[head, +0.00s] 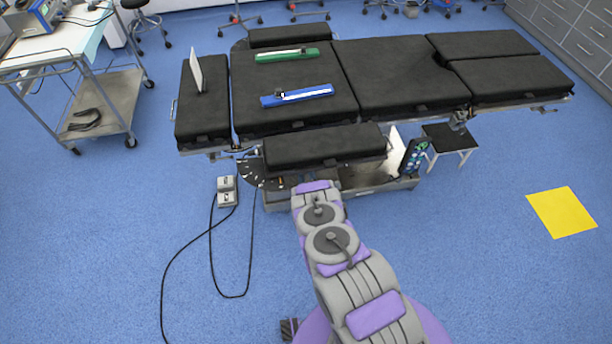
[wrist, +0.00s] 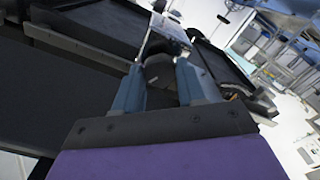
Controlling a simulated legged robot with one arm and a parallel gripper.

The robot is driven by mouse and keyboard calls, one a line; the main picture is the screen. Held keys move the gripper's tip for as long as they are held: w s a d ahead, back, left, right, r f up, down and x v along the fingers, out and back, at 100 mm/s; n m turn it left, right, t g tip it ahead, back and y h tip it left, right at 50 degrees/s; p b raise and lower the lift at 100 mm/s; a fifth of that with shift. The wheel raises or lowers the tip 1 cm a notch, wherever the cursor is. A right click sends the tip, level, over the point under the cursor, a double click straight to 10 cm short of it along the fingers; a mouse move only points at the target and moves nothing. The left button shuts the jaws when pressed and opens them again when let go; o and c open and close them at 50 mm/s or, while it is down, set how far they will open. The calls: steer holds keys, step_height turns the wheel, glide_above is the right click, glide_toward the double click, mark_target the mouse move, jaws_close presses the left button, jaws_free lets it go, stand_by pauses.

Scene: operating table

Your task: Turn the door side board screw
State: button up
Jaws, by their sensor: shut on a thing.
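In the wrist view, my gripper (wrist: 159,67) has its two blue-grey fingers on either side of a dark round knob (wrist: 158,73), which looks like the side board screw. The fingers are shut on it. In the head view, my arm reaches forward to the near edge of the operating table (head: 395,75), by the near black padded side board (head: 320,147). My gripper and the screw are hidden there. How far the screw is turned cannot be told.
A blue bar (head: 298,95) and a green bar (head: 287,54) lie on the table top. A foot pedal (head: 227,190) with cables is on the floor to the left. A remote panel (head: 414,157) hangs at the right. The floor beside the yellow mat (head: 562,212) is clear.

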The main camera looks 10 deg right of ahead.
steer(key=n, duration=0.5)
steer(key=shift+s+f+n, duration=0.25)
steer(key=shift+f+n, duration=0.05)
steer(key=shift+f, duration=0.05)
stand_by(0.4)
steer(key=o, duration=0.8)
steer(key=shift+c, duration=0.2)
steer(key=o, duration=0.3)
steer(key=shift+w+r, duration=0.1)
steer(key=shift+r, duration=0.1)
